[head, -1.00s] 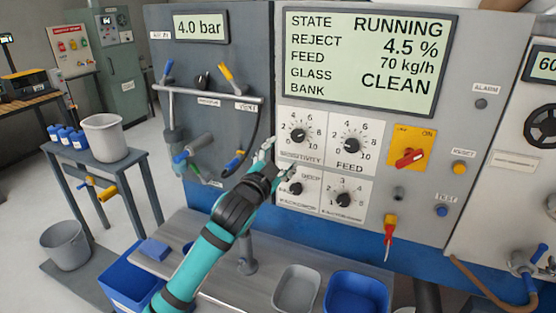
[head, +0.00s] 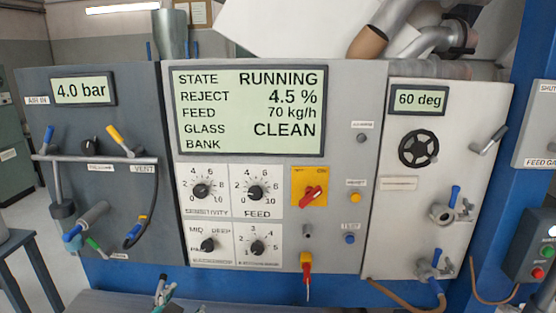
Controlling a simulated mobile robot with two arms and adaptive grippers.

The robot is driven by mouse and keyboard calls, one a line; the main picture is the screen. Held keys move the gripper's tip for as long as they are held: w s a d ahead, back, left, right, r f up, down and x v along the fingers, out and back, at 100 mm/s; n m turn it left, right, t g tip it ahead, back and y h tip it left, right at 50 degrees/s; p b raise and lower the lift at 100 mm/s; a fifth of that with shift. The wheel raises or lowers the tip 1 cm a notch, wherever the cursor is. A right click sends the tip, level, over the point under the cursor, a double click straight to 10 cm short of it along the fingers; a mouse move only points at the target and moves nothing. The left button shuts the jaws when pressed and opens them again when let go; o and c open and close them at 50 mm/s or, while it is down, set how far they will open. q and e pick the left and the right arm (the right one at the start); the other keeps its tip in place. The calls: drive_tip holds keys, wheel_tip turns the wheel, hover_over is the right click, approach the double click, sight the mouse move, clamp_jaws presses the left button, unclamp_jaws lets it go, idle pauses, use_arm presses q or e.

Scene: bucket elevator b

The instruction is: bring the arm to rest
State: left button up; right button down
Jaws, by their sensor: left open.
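The rest of my left arm is out of the picture. My right gripper is not in view. The control panel stands ahead with its display (head: 249,111) reading RUNNING, reject 4.5 %, feed 70 kg/h, glass CLEAN. Below it are the sensitivity knob (head: 201,191), the feed knob (head: 255,192) and two lower knobs.
A red switch on a yellow plate (head: 310,187) sits right of the knobs. A black handwheel (head: 418,149) and valves are on the right cabinet. Pipes and a hose (head: 139,232) stick out from the left panel. A bench edge (head: 110,300) lies below.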

use_arm(q)
drive_tip(key=s+f+n+g, duration=0.1)
drive_tip(key=s+f+g, duration=0.3)
drive_tip(key=s, duration=0.6)
drive_tip(key=s+d+f+n+g, duration=0.1)
drive_tip(key=s+f+g, duration=0.2)
drive_tip(key=s+f, duration=0.5)
drive_tip(key=s+f+n+g, duration=0.1)
drive_tip(key=s+f+g, duration=0.2)
drive_tip(key=s, duration=0.9)
wheel_tip(320, 180, down, 26)
drive_tip(key=b, duration=0.2)
drive_tip(key=s+a+f+g+b, duration=0.2)
drive_tip(key=s+f, duration=1.5)
drive_tip(key=f, duration=0.4)
drive_tip(key=shift+s+a+f+b, duration=0.2)
drive_tip(key=shift+s+a+b, duration=0.05)
drive_tip(key=shift+s+b, duration=0.15)
idle(1.2)
